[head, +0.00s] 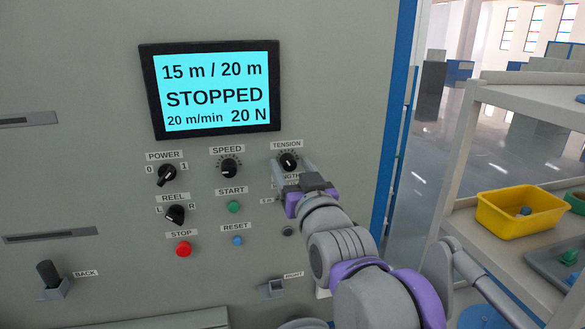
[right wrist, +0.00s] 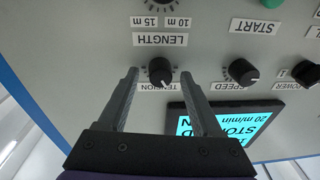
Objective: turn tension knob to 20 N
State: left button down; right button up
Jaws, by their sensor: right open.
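The tension knob (head: 288,161) is a small round black knob under the TENSION label, at the upper right of the control panel. In the right wrist view, which is upside down, the knob (right wrist: 160,71) sits between my two fingertips. The screen (head: 216,92) shows 15 m / 20 m, STOPPED, 20 m/min and 20 N. My right gripper (head: 291,168) is open at the tension knob, one finger on each side, with gaps to the knob in the wrist view. My left gripper is out of view.
The speed knob (head: 229,168) is left of the tension knob. My gripper largely hides the length control in the head view. Green start (head: 234,207), blue reset (head: 238,240) and red stop (head: 183,249) buttons are lower. A shelf with a yellow bin (head: 519,216) stands right.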

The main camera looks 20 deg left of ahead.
jog(key=r+v, duration=0.1)
jog(key=v, duration=0.9)
jog(key=shift+s+d+f+b, duration=0.3)
jog(key=shift+s+f+b, duration=0.05)
jog(key=shift+f+b, duration=0.15)
